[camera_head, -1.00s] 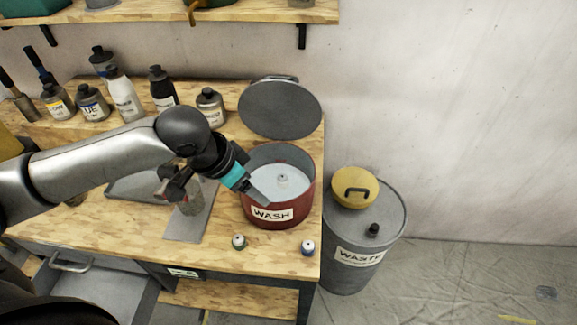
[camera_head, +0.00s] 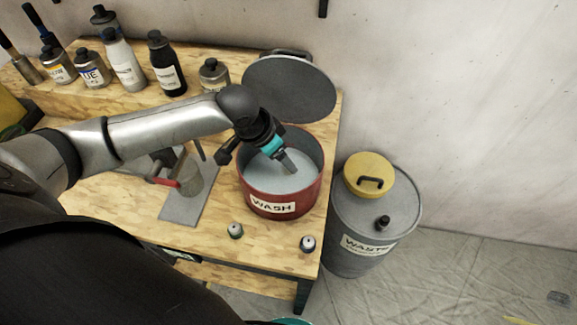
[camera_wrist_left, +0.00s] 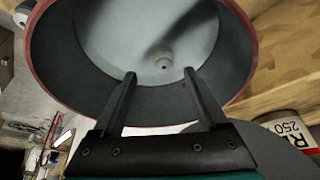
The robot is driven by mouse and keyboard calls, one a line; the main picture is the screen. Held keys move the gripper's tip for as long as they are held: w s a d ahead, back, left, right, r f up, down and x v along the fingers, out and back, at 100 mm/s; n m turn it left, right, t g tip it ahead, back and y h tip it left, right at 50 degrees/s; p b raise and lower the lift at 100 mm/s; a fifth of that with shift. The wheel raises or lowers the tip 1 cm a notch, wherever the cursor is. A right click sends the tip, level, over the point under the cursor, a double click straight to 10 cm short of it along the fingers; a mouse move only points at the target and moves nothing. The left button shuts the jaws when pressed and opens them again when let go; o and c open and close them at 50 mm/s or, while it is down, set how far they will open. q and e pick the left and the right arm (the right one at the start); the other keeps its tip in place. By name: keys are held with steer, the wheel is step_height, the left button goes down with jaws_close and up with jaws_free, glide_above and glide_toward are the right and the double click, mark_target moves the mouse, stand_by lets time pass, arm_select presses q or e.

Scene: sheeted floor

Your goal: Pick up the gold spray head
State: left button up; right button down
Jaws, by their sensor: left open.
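A small pale spray head (camera_wrist_left: 164,64) lies in the liquid of the red WASH tub (camera_head: 273,209); its colour is too washed out to confirm gold. In the head view my left gripper hides it. My left gripper (camera_head: 289,167) reaches down into the tub opening. In the wrist view its two fingers (camera_wrist_left: 159,77) are apart and empty, with the spray head just beyond and between the tips. Two other small spray heads stand on the bench front, one with a green-grey base (camera_head: 235,231) and one with a blue-dark base (camera_head: 308,243). My right gripper is not visible.
The round grey lid (camera_head: 290,88) leans behind the tub. A grey WASTE drum (camera_head: 352,251) with a yellow lid (camera_head: 369,175) stands to the right. A metal cup (camera_head: 190,182) sits left of the tub. Several bottles line the back of the bench.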

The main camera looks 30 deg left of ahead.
arm_select(q)
steer(key=shift+a+b+x, duration=0.15)
steer(key=shift+b+x, duration=0.05)
steer(key=shift+x, duration=1.15)
steer(key=shift+a+b+x, duration=0.1)
steer(key=shift+b+x, duration=0.1)
steer(key=shift+x, duration=1.2)
steer(key=shift+c, duration=0.3)
jaws_close()
